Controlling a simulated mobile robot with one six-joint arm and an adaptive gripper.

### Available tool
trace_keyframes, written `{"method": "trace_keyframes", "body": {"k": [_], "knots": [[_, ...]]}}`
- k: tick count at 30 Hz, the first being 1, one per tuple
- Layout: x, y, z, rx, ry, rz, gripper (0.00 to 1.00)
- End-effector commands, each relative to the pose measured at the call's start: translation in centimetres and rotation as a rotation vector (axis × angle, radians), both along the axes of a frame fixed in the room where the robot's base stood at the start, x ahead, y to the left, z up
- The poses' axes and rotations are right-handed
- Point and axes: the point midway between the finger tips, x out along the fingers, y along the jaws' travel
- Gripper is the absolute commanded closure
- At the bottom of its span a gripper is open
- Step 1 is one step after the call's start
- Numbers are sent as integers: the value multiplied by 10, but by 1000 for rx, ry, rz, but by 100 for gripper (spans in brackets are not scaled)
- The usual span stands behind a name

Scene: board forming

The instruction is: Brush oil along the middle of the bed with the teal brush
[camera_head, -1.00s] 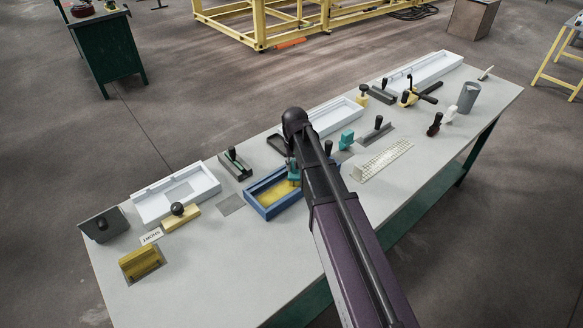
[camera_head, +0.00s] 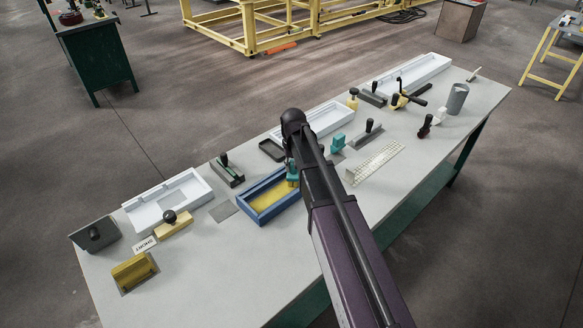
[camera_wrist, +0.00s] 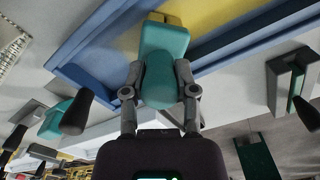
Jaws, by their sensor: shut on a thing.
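My gripper (camera_wrist: 158,78) is shut on the teal brush (camera_wrist: 162,52), with one finger on each side of its handle. A yellow part shows at the brush's far end in the wrist view. The brush (camera_head: 291,171) is at the right end of a blue tray (camera_head: 252,214) with a yellow floor; I cannot tell whether it touches the tray. My arm hides part of the tray. Three white forms stand along the table's back: one at left (camera_head: 137,214), one in the middle (camera_head: 323,120), partly behind my arm, and one at far right (camera_head: 440,66). Which is the bed is unclear.
A second teal item (camera_head: 337,142) stands right of my arm, beside a black-knobbed grey float (camera_head: 366,137). A white grid (camera_head: 375,163) lies near them. A green-and-grey tool (camera_head: 227,172) stands behind the tray.

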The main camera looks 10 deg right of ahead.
Motion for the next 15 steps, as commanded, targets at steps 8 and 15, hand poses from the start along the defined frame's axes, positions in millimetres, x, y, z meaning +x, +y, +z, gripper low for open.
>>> {"method": "trace_keyframes", "body": {"k": [8, 15], "knots": [[11, -15, -1, 0, 0, -1, 100], [16, -23, -2, 0, 0, 0, 100]]}}
